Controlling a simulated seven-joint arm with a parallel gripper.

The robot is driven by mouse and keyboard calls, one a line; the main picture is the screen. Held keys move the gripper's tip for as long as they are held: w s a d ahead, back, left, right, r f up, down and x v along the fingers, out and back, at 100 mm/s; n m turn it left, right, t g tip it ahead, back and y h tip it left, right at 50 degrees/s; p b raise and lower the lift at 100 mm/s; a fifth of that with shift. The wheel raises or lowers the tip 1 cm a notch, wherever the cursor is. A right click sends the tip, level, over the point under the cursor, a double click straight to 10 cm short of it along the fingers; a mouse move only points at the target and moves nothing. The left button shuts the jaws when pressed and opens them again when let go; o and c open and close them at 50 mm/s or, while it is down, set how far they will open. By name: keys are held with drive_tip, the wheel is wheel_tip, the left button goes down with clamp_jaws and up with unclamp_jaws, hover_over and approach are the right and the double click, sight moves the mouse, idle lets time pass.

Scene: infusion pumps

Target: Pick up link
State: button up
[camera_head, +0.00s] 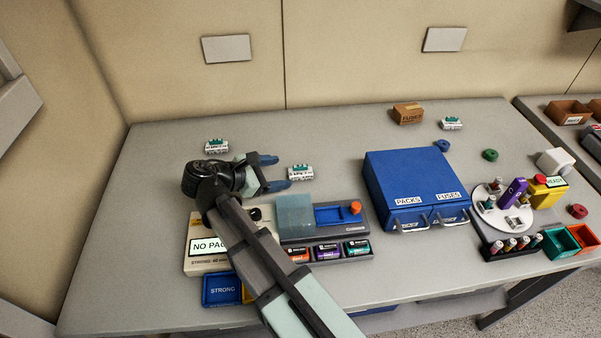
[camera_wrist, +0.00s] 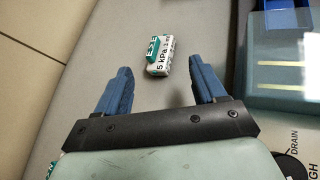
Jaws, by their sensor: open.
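No thing in view is legibly labelled "link". Small white blocks with green tops and printed sides lie on the table; one (camera_head: 301,172) sits just beyond my gripper's fingertips. It also shows in the wrist view (camera_wrist: 160,55), labelled "5 kPa", ahead of the gap between the fingers and untouched. My gripper (camera_head: 274,172) is open and empty, its blue fingers spread in the wrist view (camera_wrist: 160,68). A second such block (camera_head: 216,147) lies to the left of my gripper, and a third (camera_head: 451,123) lies at the back right.
A grey device with a blue tray (camera_head: 334,214) and clear lid (camera_head: 295,216) stands close on the near side. A blue drawer cabinet (camera_head: 408,172) stands to the right. The table's back middle is clear.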

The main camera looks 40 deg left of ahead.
sight(304, 169)
drive_tip(key=shift+x, duration=3.35)
drive_tip(key=c, duration=1.2)
